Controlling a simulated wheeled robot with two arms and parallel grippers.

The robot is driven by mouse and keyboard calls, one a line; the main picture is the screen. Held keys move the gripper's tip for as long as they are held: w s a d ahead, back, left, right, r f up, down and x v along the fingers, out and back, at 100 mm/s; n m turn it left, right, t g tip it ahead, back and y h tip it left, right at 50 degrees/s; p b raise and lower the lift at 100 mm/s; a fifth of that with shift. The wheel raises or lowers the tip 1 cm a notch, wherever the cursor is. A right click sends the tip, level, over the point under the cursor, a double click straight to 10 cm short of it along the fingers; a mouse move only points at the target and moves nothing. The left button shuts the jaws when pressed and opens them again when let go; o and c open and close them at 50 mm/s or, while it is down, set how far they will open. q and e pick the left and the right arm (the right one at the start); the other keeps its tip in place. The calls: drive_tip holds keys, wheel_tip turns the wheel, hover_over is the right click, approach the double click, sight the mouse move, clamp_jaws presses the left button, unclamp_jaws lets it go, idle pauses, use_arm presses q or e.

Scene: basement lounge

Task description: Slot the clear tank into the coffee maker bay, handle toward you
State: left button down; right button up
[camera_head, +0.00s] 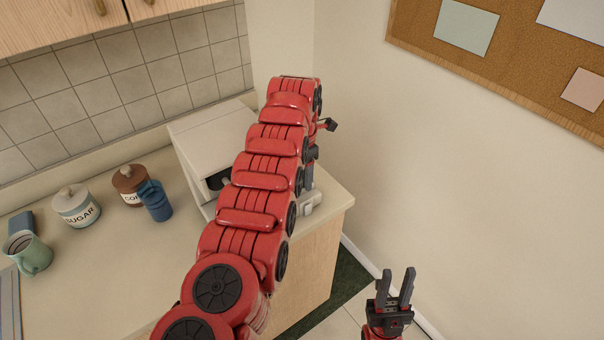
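A white boxy appliance (205,140), which looks like the coffee maker, stands at the back right of the counter. Its front has a dark opening, partly hidden by my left arm. My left arm reaches across the appliance, and its gripper is mostly hidden behind the arm; small dark parts show at the arm's right side. I cannot make out the clear tank. A small pale grey piece (311,203) shows on the counter right of my arm; I cannot tell what it is. My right gripper (396,272) is open and empty, low over the floor.
On the counter (110,255) stand a sugar jar (76,207), a brown-lidded canister (128,182), a blue mug (155,202) and a green mug (30,254). The wall (350,150) bounds the right side, with a corkboard (515,75). Cabinets (60,20) hang above left.

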use_arm(q)
drive_tip(key=shift+f, duration=0.2)
drive_tip(key=shift+c, duration=0.8)
unclamp_jaws()
drive_tip(key=shift+r+b, duration=0.3)
drive_tip(key=shift+r, duration=0.1)
wheel_tip(320, 180, up, 5)
drive_tip(key=shift+a+b, duration=0.1)
drive_tip(key=shift+b, duration=0.25)
wheel_tip(320, 180, up, 12)
drive_tip(key=p, duration=1.1)
drive_tip(key=shift+f, duration=0.15)
